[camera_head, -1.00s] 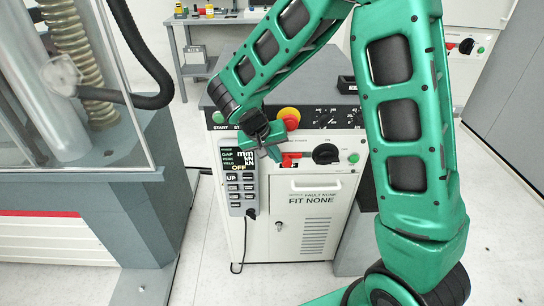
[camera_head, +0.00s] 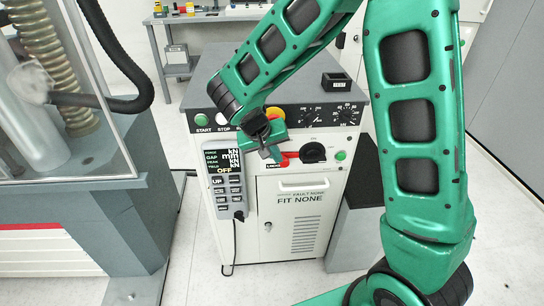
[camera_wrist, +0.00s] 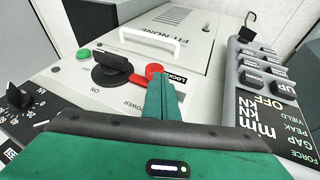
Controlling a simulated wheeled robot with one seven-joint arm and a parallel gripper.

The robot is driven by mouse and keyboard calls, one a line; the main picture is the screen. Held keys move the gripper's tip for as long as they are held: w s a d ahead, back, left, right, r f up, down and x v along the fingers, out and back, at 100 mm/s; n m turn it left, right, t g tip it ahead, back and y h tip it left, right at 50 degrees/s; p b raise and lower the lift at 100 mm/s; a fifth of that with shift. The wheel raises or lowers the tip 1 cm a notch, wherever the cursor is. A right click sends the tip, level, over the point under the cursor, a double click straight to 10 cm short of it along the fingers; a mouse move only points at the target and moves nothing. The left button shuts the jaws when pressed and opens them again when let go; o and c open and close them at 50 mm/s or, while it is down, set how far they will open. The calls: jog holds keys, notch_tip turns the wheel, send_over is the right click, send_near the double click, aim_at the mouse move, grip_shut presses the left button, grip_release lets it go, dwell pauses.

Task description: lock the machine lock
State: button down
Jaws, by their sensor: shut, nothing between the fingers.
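In the wrist view the red lever (camera_wrist: 152,71) reaches from the label toward the black switch (camera_wrist: 110,68). My gripper (camera_head: 271,154) is shut and empty, just left of the lever in the head view. In the wrist view its green fingertips (camera_wrist: 162,92) are right by the lever and cover part of it. I cannot tell whether they touch it.
A grey hand controller (camera_head: 225,180) hangs at the cabinet's left side. A red and yellow stop button (camera_head: 275,114), partly hidden, and dials sit above the lock. A green button (camera_head: 340,155) is right of the switch. The testing machine (camera_head: 110,190) stands at left.

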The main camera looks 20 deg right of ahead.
jog(key=v, duration=1)
jog(key=shift+a, duration=0.25)
jog(key=shift+w+r, duration=0.1)
jog(key=shift+r, duration=0.05)
